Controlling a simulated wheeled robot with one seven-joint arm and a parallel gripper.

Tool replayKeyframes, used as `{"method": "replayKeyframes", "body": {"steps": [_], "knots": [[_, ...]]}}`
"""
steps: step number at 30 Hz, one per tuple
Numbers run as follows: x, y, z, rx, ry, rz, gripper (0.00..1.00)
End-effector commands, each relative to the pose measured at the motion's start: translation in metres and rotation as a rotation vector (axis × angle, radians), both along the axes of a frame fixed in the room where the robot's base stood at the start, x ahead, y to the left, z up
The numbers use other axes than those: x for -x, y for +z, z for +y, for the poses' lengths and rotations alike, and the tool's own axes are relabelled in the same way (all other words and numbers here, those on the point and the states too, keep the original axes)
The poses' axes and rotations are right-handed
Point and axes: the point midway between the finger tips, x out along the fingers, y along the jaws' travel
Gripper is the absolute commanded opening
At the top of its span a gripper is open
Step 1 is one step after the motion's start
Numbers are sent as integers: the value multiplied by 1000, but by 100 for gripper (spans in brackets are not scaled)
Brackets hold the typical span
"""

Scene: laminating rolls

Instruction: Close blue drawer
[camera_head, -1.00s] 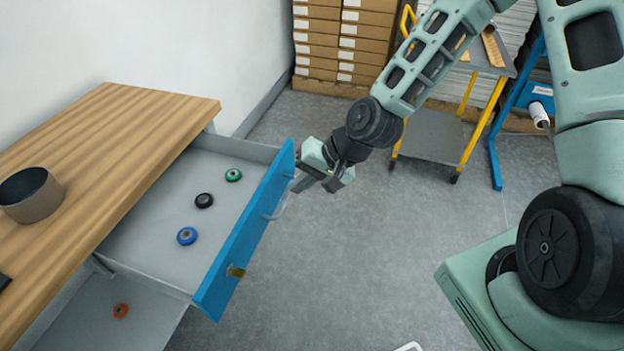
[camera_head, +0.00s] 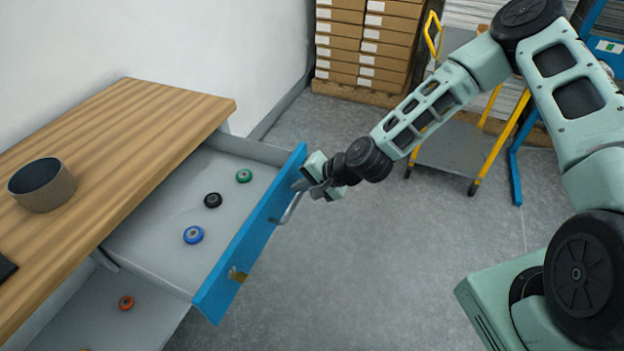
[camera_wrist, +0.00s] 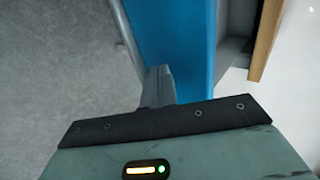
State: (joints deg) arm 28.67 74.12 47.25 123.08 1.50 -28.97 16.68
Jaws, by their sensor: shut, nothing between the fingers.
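The blue drawer (camera_head: 262,222) stands open, pulled out from under the wooden desk top. Its blue front has a curved metal handle (camera_head: 290,208) and a small brass-coloured plate. Inside lie a green roll (camera_head: 244,176), a black roll (camera_head: 213,200) and a blue roll (camera_head: 193,235). My gripper (camera_head: 303,186) is shut and empty, at the far end of the blue front near the handle. In the wrist view, the shut fingers (camera_wrist: 158,86) are beside the blue front (camera_wrist: 182,45); I cannot tell whether they touch it.
A lower drawer (camera_head: 90,310), also open, holds an orange roll (camera_head: 126,303). A dark cup (camera_head: 42,186) stands on the wooden desk top (camera_head: 130,130). Stacked boxes (camera_head: 362,45) and a yellow-framed cart (camera_head: 450,150) are at the back. The floor right of the drawer is clear.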

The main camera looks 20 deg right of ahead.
Motion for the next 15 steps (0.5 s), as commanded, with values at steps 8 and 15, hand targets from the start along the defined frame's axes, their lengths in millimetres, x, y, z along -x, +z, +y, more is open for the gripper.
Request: {"method": "replayKeyframes", "body": {"steps": [8,15], "knots": [[-3,-5,4,0,1,-1,0],[-3,-5,5,1,1,-1,0]]}}
